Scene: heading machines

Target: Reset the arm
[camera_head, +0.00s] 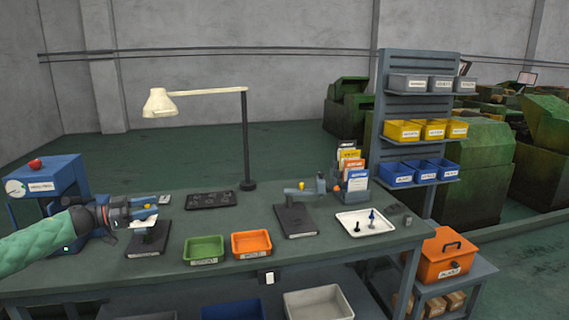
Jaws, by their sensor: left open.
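My left arm comes in from the left in a green sleeve. Its gripper (150,208) is open, above the left end of the workbench (340,255). It is over or just in front of a dark stand (145,247) with a pale part at its top. The gripper hides part of that stand, and I cannot tell whether they touch. My right gripper is not in view.
A blue machine (50,185) stands beside the left arm. Green (204,249) and orange (251,244) bins sit mid-bench. A second stand with a gauge (296,220) and a white tray (364,224) are to the right. A lamp (246,140) rises at the back.

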